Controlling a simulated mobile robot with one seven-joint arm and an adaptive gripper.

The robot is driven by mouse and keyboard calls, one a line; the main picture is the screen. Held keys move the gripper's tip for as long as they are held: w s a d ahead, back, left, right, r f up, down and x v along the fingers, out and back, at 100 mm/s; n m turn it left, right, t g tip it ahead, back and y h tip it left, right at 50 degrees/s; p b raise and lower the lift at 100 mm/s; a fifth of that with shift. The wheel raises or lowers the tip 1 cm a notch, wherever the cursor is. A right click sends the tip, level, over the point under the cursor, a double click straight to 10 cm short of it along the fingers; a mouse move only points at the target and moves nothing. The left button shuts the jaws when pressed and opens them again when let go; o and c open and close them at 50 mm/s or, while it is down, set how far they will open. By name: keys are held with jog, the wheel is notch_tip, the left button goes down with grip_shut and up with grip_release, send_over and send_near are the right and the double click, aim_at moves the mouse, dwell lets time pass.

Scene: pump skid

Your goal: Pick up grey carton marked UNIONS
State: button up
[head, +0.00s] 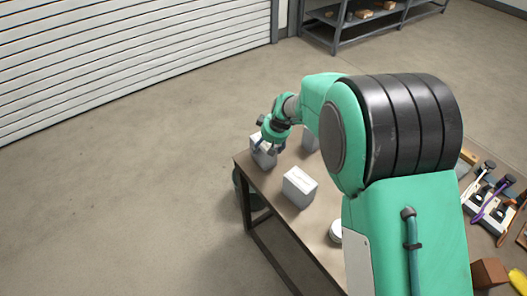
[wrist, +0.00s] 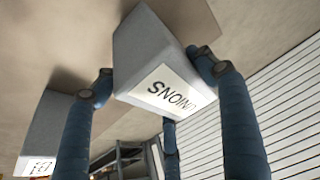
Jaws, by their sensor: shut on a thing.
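In the head view the carton (head: 263,157) is at the table's far left corner, partly hidden under my gripper (head: 268,146). I cannot tell whether its base touches the tabletop.
A second grey carton (head: 300,187) stands nearer on the table (head: 268,190); another (head: 310,138) is partly behind my arm. A dark bin (head: 243,190) stands below the table's left end.

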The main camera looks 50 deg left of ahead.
jog(key=shift+r, duration=0.1)
notch_tip(320, 180, up, 10)
jog(key=shift+f+p, duration=0.1)
jog(key=shift+p, duration=1)
